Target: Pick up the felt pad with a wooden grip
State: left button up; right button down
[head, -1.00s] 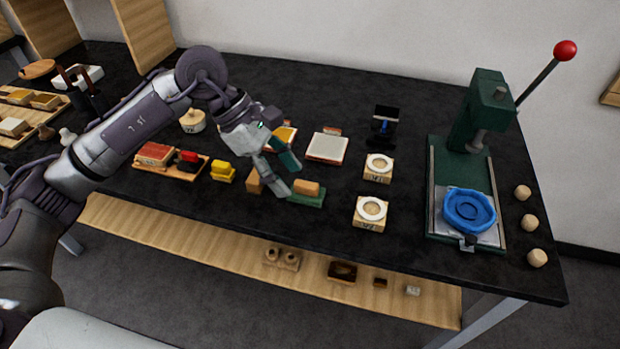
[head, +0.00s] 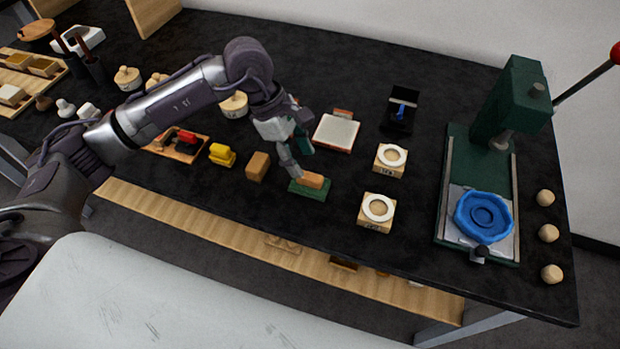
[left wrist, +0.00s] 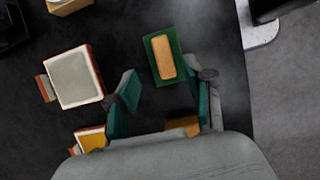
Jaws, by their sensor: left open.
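The felt pad is a green slab (head: 299,191) with a wooden grip (head: 313,180) on top, lying flat near the front edge of the black table. In the left wrist view the green pad (left wrist: 178,47) with its wooden grip (left wrist: 163,57) lies beyond the fingertips. My left gripper (head: 302,163) is open and points down beside the pad, with nothing between its fingers (left wrist: 165,98). In the head view one finger partly overlaps the pad's back edge; I cannot tell if they touch. My right gripper is not in view.
A wooden block (head: 257,166) stands left of the pad, near a yellow object (head: 222,154). A white-topped pad (head: 337,132) lies behind. Two ringed wooden blocks (head: 377,208) (head: 390,160) and a green press (head: 463,150) stand to the right. The table's front edge is close.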

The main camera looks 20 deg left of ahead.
aim_at(309, 176)
pick_arm(q)
jog(key=shift+s+d+f+p, duration=0.25)
jog(key=shift+d+f+p, duration=0.15)
jog(key=shift+f, duration=0.2)
jog(key=p+x, duration=0.1)
jog(key=x, duration=0.2)
jog(key=shift+s+d+f, duration=0.1)
jog(key=shift+d+f, duration=0.15)
jog(key=shift+f, duration=0.15)
jog(key=shift+c, duration=0.8)
grip_shut()
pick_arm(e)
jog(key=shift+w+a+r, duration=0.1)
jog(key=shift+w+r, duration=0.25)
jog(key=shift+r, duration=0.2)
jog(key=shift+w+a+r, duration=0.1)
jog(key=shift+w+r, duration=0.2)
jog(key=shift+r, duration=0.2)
